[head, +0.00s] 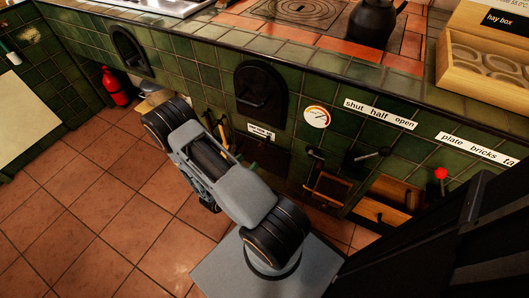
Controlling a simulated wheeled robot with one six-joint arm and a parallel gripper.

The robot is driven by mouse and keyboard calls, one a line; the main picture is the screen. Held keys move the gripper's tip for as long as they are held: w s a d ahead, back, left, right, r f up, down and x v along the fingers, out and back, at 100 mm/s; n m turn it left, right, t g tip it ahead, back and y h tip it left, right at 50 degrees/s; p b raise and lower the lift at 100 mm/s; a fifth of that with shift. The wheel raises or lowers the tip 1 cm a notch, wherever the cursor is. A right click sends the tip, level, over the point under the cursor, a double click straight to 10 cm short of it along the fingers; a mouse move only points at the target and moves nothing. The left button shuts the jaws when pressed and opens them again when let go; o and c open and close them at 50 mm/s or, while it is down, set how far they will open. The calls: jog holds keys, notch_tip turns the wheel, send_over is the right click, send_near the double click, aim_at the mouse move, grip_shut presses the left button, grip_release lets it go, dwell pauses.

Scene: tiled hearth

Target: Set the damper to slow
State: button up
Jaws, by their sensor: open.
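A label strip reading "shut half open" (380,114) is on the green tiled front, with a black-knobbed lever (371,154) below it. Another strip reads "plate bricks" and is cut off at the right edge (475,150). A red-knobbed lever (441,174) stands below that strip. I see no "slow" marking, and cannot tell which lever is the damper. My folded arm is in front of the hearth, left of these levers. My gripper's fingers do not show; the arm hides them or they are out of view.
A round gauge (317,116) and a black arched door (260,92) are on the tiles. A kettle (373,22) and a wooden hay box (490,60) stand on top. A red extinguisher (115,88) is at the left. The tiled floor (80,225) at left is clear.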

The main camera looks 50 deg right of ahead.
aim_at(261, 148)
jog(key=shift+n+t, duration=0.8)
jog(key=w+d+f+b, duration=0.1)
jog(key=d, duration=0.3)
jog(key=d+f+b, duration=0.1)
jog(key=d, duration=0.4)
jog(key=w+d+f+b, duration=0.1)
jog(key=d, duration=0.3)
jog(key=shift+w+d+f, duration=0.1)
jog(key=shift+w+d, duration=0.05)
jog(key=shift+w, duration=0.2)
grip_shut()
